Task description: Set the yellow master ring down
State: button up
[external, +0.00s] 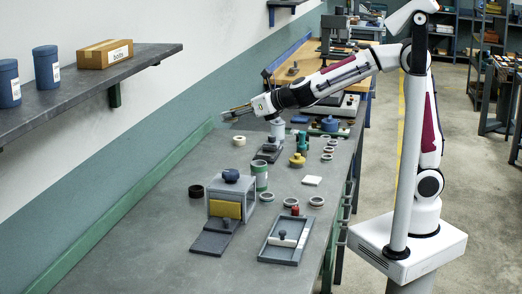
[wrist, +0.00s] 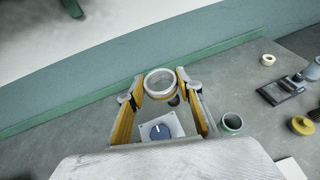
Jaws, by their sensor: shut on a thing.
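My gripper (wrist: 160,86) is shut on a ring (wrist: 147,85), its two fingers on opposite sides of it. The ring looks pale grey with a tan lower edge, so its yellow colour is not clear. In the external view my gripper (external: 234,112) is up in the air above the bench, apart from everything on it; the ring is too small to make out there.
The grey bench (external: 150,235) holds a box with a yellow panel (external: 225,209), a green-banded cylinder (external: 261,184), a yellow knobbed piece (external: 297,161), a dark tray (external: 275,252) and several small rings. The bench's left side is mostly clear. A wall shelf (external: 90,85) is at left.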

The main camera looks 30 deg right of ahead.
jog(key=w+a+f+m+t+h, duration=0.1)
jog(key=w+a+f+m+h, duration=0.2)
jog(key=a+f, duration=0.85)
jog(key=m+h, duration=0.2)
send_over(177, 223)
notch_tip(177, 223, down, 10)
jog(key=shift+r+t, duration=0.25)
jog(key=shift+t, duration=0.15)
jog(key=shift+a, duration=0.1)
jog(key=shift+f, duration=3.15)
jog(key=shift+f, duration=1.9)
jog(key=shift+f, duration=0.1)
